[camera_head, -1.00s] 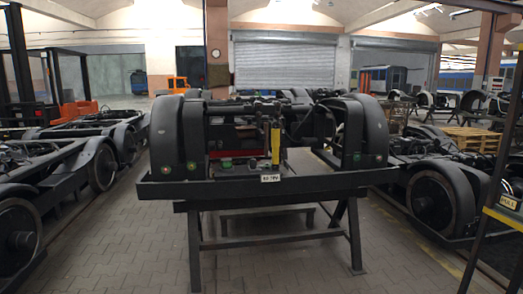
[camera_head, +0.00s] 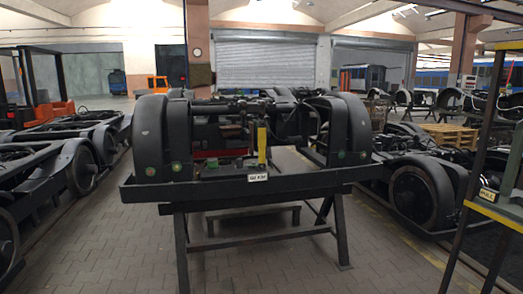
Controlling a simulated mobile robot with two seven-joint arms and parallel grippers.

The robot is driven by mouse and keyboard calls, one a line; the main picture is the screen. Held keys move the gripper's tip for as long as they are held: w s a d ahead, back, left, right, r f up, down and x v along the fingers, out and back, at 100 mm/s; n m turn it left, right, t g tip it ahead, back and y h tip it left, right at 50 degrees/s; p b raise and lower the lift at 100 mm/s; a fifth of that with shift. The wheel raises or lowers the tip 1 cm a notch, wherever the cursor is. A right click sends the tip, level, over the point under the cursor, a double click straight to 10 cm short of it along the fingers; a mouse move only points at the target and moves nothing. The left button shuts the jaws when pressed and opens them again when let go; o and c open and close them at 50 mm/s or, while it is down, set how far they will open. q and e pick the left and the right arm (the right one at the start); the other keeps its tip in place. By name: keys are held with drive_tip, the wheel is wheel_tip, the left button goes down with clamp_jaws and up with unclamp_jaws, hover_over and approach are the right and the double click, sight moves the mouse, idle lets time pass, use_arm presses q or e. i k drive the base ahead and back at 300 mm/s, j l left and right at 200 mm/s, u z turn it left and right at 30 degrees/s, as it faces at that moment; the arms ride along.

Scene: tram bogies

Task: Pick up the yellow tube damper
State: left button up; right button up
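The yellow tube damper (camera_head: 262,142) stands upright near the middle of the tram bogie (camera_head: 152,140). The bogie rests on a dark trestle stand (camera_head: 180,240) straight ahead, a short way off across the floor. The damper's lower end is just above a small white label plate (camera_head: 258,177) on the stand's front beam. Its top has a dark end. Neither of my grippers shows in the head view.
More bogies stand along the left (camera_head: 80,165) and right (camera_head: 415,190). A dark frame with a greenish shelf (camera_head: 495,212) is at the near right. A wooden pallet (camera_head: 450,134) lies behind. The paved floor (camera_head: 260,265) in front is clear.

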sight(262, 130)
drive_tip(key=i, duration=1.75)
drive_tip(key=l+z, duration=0.05)
drive_tip(key=l, duration=0.05)
